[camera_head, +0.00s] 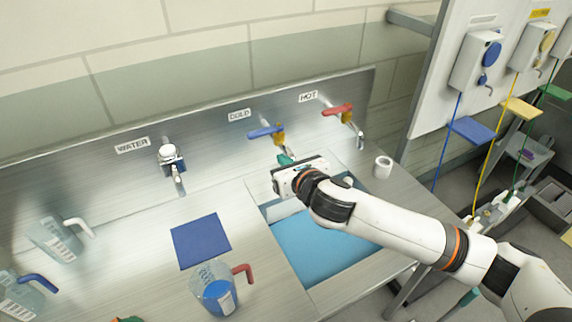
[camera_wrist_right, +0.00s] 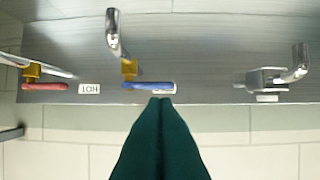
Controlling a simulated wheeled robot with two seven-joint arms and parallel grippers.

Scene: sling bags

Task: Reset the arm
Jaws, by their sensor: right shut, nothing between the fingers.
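My right arm (camera_head: 395,222) reaches in from the lower right over the sink, with its wrist above the basin. My right gripper (camera_head: 284,159) has green fingers pointing at the wall, just below the blue cold tap handle (camera_head: 265,132). In the right wrist view the gripper (camera_wrist_right: 161,100) is shut and empty, its tips near the blue tap handle (camera_wrist_right: 147,86). I cannot tell whether they touch it.
The red hot tap handle (camera_head: 337,109) and the water tap (camera_head: 170,157) are on the steel backsplash. A blue-filled jug (camera_head: 215,289) stands near the blue mat (camera_head: 201,241). A white cup (camera_head: 383,167) stands right of the sink basin (camera_head: 305,250). More jugs (camera_head: 55,240) stand left.

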